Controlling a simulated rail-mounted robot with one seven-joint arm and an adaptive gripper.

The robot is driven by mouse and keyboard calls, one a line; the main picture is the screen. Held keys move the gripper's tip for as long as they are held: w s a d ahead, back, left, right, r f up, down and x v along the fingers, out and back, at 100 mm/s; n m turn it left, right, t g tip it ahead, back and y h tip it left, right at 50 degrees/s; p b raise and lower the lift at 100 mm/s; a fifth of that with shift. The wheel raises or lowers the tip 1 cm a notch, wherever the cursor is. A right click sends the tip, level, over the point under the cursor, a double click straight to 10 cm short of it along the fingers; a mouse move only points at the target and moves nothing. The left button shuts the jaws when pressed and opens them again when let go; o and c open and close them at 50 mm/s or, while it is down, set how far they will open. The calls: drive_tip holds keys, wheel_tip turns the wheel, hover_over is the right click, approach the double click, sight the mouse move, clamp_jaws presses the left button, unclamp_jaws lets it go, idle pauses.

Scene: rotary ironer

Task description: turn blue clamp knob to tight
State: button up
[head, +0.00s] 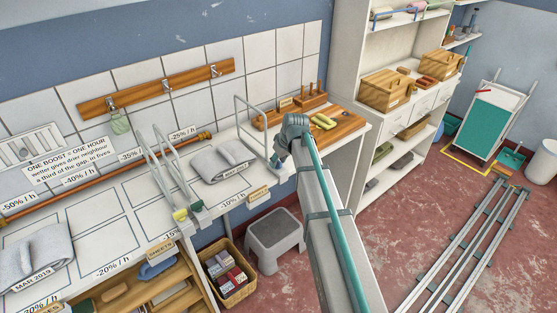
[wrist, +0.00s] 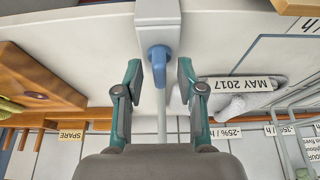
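The blue clamp knob (wrist: 158,54) shows in the wrist view on a pale grey clamp body (wrist: 158,14), with a thin pale rod behind it. My gripper (wrist: 159,80) is open, with one teal-and-grey finger on each side of the knob's line. The knob lies between or just beyond the fingertips, with gaps on both sides; I cannot tell the exact depth. In the head view my gripper (head: 288,134) is at the bench's front edge, beside the blue clamp (head: 275,164), and partly hides that area.
A wire frame (head: 240,100) rises beside the blue clamp. Two more frames with yellow (head: 180,214) and green clamps stand to the left. A folded grey cloth (head: 222,160) lies on the bench. A wooden board (head: 340,127) is to the right. A grey stool (head: 273,240) stands below.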

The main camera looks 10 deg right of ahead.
clamp_jaws()
drive_tip(key=shift+m, duration=0.3)
drive_tip(key=m, duration=0.1)
drive_tip(key=m+h+b, duration=0.1)
drive_tip(key=m, duration=0.1)
drive_tip(key=shift+a+m+t+h, duration=0.1)
drive_tip(key=shift+m+t+h, duration=0.2)
drive_tip(key=m+h, duration=0.1)
drive_tip(key=m, duration=0.1)
drive_tip(key=m+b, duration=0.1)
drive_tip(key=m, duration=0.1)
drive_tip(key=shift+w+a+m+h, duration=0.1)
drive_tip(key=shift+m+h, duration=0.2)
drive_tip(key=shift+h, duration=0.1)
drive_tip(key=m, duration=0.2)
drive_tip(key=m+g+h+b, duration=0.1)
drive_tip(key=m, duration=0.1)
drive_tip(key=shift+w+m+h+b, duration=0.1)
drive_tip(key=shift+m+h+b, duration=0.2)
drive_tip(key=shift+a+m+g+h+b, duration=0.1)
drive_tip(key=shift+m+g+h+b, duration=0.2)
drive_tip(key=shift+m, duration=0.8)
drive_tip(key=shift+m+g+h+b, duration=0.2)
drive_tip(key=shift+m+g+b, duration=0.2)
drive_tip(key=shift+m, duration=0.7)
